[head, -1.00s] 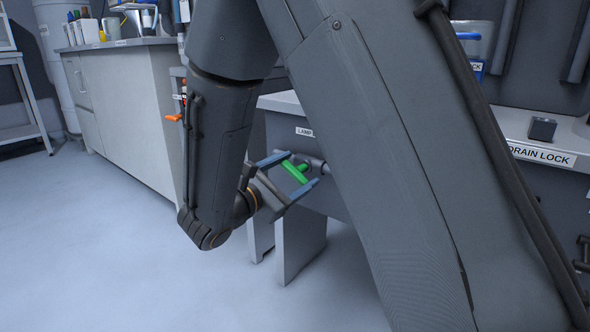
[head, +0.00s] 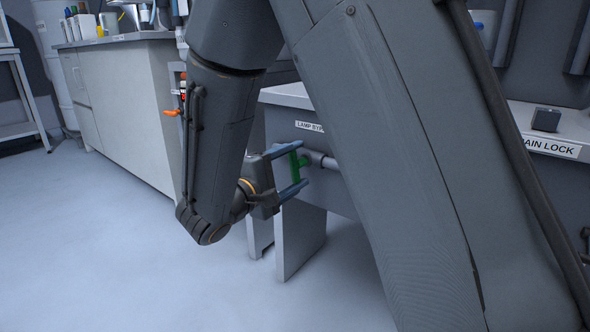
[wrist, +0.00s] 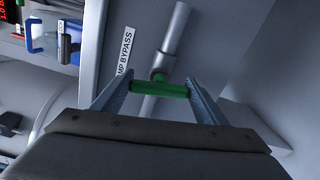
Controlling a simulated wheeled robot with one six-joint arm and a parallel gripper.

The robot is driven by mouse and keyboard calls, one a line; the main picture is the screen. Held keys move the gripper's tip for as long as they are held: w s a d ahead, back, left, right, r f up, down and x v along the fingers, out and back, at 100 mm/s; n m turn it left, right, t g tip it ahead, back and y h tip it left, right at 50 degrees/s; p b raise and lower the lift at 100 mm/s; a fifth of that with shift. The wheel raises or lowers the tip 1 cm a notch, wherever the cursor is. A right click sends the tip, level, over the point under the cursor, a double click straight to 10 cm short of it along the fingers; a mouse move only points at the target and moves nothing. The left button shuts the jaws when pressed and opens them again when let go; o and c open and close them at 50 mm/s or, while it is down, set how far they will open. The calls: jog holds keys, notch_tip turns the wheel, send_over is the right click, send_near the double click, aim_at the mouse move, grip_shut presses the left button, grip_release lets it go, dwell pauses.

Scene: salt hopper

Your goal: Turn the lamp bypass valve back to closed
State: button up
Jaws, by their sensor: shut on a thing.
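The lamp bypass valve has a green T-shaped handle (head: 296,165) on a grey pipe at the side of a grey cabinet. In the wrist view the green handle (wrist: 160,89) lies crosswise between the fingers, and the pipe (wrist: 172,40) runs up from it. My gripper (head: 292,168) is shut on the handle, with a finger at each end of its bar. It also shows in the wrist view (wrist: 160,92). In the head view the handle bar stands nearly upright. A label reading "MP BYPASS" (wrist: 126,52) is beside the pipe, partly cut off.
An orange handle (head: 173,113) sticks out at the left of the cabinet. A long counter (head: 120,110) stands behind on the left. A "DRAIN LOCK" label (head: 555,147) is on the right-hand bench, partly hidden by my arm. The floor (head: 110,240) at front left is clear.

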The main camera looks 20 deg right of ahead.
aim_at(292, 168)
jog(key=shift+f+m, duration=0.1)
jog(key=shift+m, duration=0.6)
jog(key=o, duration=1.1)
jog(key=shift+a, duration=0.15)
jog(key=shift+c, duration=0.2)
jog(key=p+v, duration=0.2)
jog(key=v, duration=0.4)
jog(key=shift+s+a, duration=0.1)
jog(key=shift+s, duration=0.05)
jog(key=shift+s+a+p, duration=0.35)
jog(key=shift+s+a, duration=0.05)
jog(key=shift+a, duration=0.1)
